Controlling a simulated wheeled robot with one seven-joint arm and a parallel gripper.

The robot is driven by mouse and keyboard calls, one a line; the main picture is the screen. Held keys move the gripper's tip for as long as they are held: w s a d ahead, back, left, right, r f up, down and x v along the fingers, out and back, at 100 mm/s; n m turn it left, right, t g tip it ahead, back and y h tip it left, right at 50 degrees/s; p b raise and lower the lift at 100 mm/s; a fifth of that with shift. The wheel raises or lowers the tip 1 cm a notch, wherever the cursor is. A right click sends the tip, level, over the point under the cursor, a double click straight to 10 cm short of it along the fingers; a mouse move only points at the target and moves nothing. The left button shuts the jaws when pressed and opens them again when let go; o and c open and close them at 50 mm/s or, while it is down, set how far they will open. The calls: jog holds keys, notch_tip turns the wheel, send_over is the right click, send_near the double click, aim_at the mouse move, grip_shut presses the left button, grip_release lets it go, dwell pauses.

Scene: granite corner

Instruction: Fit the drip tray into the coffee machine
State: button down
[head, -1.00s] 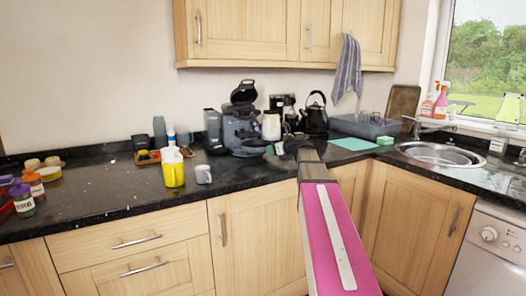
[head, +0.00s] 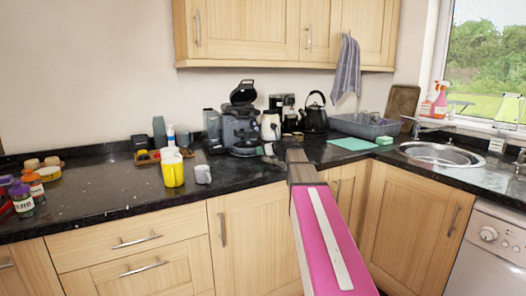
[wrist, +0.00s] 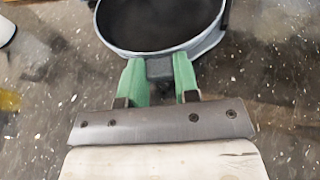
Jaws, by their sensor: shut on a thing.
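The dark grey coffee machine (head: 240,124) stands on the black counter against the wall, its top lid raised. My gripper (wrist: 159,80) has green fingers closed on a small dark tab at the near edge of the drip tray. The drip tray (wrist: 120,42) is round, dark inside with a pale grey rim, and its far part is cut off by the wrist view. In the head view the drip tray (head: 244,152) shows low at the machine's front, with my gripper (head: 268,150) to its right. I cannot tell whether the tray touches or sits in the machine.
A cream jug (head: 270,125), another coffee maker (head: 289,112) and a black kettle (head: 315,117) stand just right of the machine. The counter front between grey cup and gripper is clear.

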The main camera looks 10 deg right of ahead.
jog(key=c, duration=0.9)
grip_release()
jog(key=shift+f, duration=0.1)
jog(key=shift+o, duration=0.2)
jog(key=v, duration=1.2)
jog(key=shift+d, duration=0.1)
